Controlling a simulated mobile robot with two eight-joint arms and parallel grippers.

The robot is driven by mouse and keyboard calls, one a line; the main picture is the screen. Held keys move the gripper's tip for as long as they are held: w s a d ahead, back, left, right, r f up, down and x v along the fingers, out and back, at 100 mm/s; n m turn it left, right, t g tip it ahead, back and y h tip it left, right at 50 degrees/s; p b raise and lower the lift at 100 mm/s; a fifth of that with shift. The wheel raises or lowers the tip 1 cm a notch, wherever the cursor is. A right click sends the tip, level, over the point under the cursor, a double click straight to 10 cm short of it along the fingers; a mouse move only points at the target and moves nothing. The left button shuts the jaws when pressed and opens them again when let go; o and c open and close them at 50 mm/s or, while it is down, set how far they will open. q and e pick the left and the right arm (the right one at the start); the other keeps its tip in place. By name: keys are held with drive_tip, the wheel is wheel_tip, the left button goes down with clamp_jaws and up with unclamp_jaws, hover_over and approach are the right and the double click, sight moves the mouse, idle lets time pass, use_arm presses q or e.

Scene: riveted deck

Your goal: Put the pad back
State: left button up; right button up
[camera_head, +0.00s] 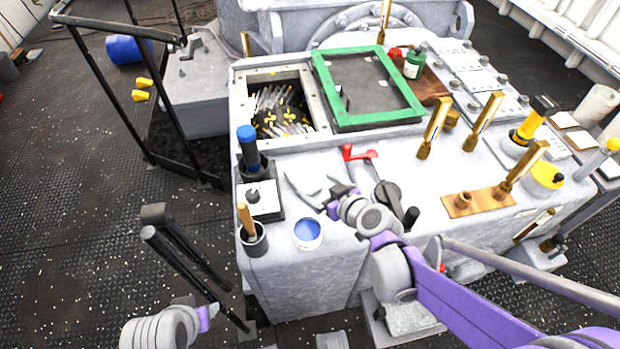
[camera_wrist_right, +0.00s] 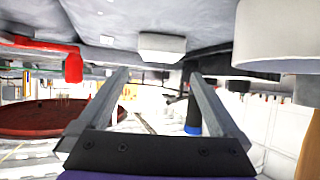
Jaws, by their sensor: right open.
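No single thing is clearly marked as the pad. The likeliest is the dark flat panel in a green frame (camera_head: 370,85), lying on the machine top beside an open bay (camera_head: 282,108) with many small metal parts inside. My right gripper (camera_head: 312,182) is over the near part of the top, in front of the bay and apart from the panel. In the right wrist view its two fingers (camera_wrist_right: 158,80) are spread, with nothing held between them. My left wrist shows at the lower left, off the machine; its gripper (camera_head: 214,311) is too small to read.
A red lever (camera_head: 358,153) is close to my right gripper. A blue-topped black cylinder (camera_head: 249,148), a cup with a wooden handle (camera_head: 253,238) and a blue-filled pot (camera_head: 307,233) stand along the left edge. Brass uprights (camera_head: 434,127) and a yellow-black tool (camera_head: 532,122) crowd the right.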

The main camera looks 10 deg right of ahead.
drive_tip(key=shift+p+v, duration=0.6)
drive_tip(key=shift+v, duration=2.15)
